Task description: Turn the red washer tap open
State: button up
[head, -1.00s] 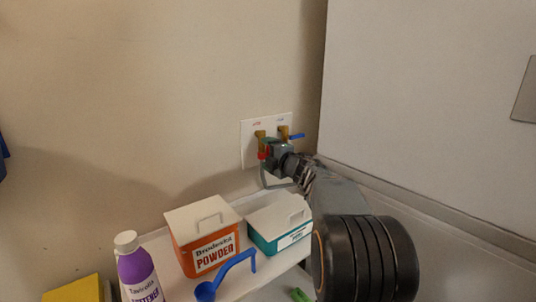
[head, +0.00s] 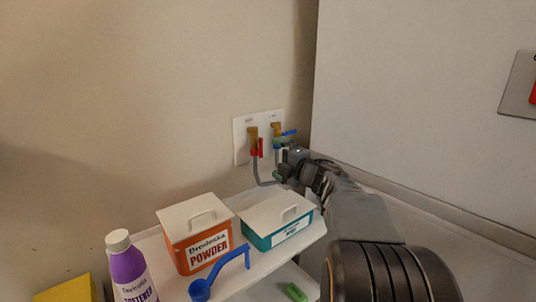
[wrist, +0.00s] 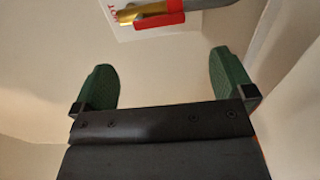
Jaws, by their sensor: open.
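The red washer tap (head: 261,147) is on the left brass valve of a white wall plate. In the head view its red handle hangs straight down beside the valve and grey hose. In the wrist view the red handle (wrist: 160,19) lies across the top with brass next to it, beyond my fingertips. My gripper (head: 279,158) is open just right of the red tap, apart from it, its green fingertips one above the other. The wrist view shows both green fingers of my gripper (wrist: 165,80) spread, with nothing between them.
A blue tap handle (head: 289,132) points right on the neighbouring valve, close above my upper finger. Below are an orange powder box (head: 205,240), a teal box (head: 262,238), a blue scoop (head: 203,288) and a purple bottle (head: 130,270). A large white panel (head: 410,90) stands right.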

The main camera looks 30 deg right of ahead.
jog(key=shift+s+d, duration=0.25)
jog(key=shift+s, duration=0.95)
jog(key=shift+s+d, duration=0.2)
jog(key=shift+s, duration=1)
notch_tip(320, 180, up, 4)
jog(key=w+a+m+h+p, duration=0.1)
jog(key=m+h+p, duration=0.4)
jog(key=m, duration=0.2)
jog(key=s+a+f+m+g+y+p, duration=0.1)
jog(key=s+a+f+m+g+p, duration=0.4)
jog(key=s+a, duration=0.4)
jog(key=s+a+f+m+g+p, duration=0.4)
jog(key=s+a+m+g+p, duration=0.1)
jog(key=s+a+m+g, duration=0.3)
jog(key=shift+s+a+f+g+y, duration=0.4)
jog(key=shift+s+g, duration=0.1)
jog(key=shift+s, duration=0.1)
